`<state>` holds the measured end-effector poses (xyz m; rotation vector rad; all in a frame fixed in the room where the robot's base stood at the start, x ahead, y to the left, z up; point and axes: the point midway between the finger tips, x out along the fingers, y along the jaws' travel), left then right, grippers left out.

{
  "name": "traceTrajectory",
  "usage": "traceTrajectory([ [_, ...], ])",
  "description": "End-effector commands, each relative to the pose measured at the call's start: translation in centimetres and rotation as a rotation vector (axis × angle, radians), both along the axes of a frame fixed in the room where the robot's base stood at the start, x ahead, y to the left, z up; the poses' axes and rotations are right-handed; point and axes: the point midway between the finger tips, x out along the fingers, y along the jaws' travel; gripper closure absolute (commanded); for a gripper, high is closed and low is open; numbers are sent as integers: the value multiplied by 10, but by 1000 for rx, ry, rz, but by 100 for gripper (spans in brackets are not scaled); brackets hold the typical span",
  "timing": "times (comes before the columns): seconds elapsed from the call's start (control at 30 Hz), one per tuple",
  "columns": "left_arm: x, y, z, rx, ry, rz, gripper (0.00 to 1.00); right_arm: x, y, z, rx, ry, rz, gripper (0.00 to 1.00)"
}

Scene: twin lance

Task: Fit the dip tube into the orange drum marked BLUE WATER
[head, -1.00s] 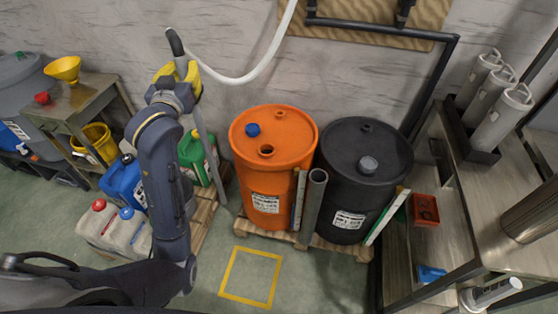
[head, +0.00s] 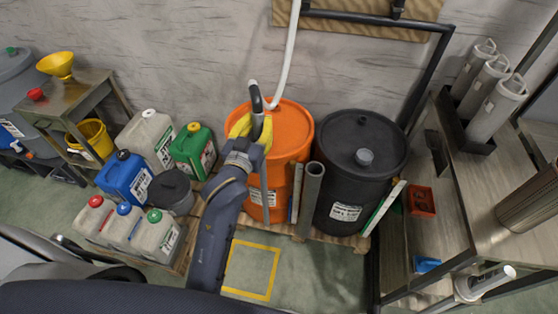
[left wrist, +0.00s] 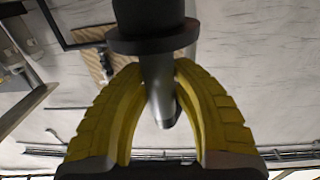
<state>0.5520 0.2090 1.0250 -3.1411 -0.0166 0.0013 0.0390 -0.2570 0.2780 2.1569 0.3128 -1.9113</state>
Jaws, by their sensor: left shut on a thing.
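The orange drum (head: 292,131) stands against the wall on a pallet. Its label is too small to read. My left gripper (head: 252,128) has yellow fingers and is shut on the dip tube (head: 266,190), whose dark bent top rises above the fingers with a white hose attached. The tube hangs roughly upright and shows in front of the drum's left side. The gripper and tube cover the left part of the drum's lid, so its cap and open hole are hidden. In the left wrist view, the tube (left wrist: 158,85) with a dark collar sits between the yellow fingers (left wrist: 160,100). My right gripper is not in view.
A black drum (head: 360,165) stands right of the orange one, with a grey pipe (head: 310,195) between them in front. Several jugs, including a green one (head: 195,150) and a blue one (head: 124,178), crowd the left. A steel bench (head: 470,200) stands right.

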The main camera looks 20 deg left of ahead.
Motion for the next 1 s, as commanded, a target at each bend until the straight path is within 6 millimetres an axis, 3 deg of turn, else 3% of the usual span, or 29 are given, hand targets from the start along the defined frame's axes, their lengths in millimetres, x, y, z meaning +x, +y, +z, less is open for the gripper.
traceTrajectory([
  [0.2,-2,-7,0,0,-4,-11,100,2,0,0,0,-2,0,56],
  [0.63,3,-1,1,0,-4,-3,100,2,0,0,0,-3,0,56],
  [0.83,22,24,11,1,-7,32,100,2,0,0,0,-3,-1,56],
  [1.0,46,60,26,3,-9,85,100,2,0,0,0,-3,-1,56],
])
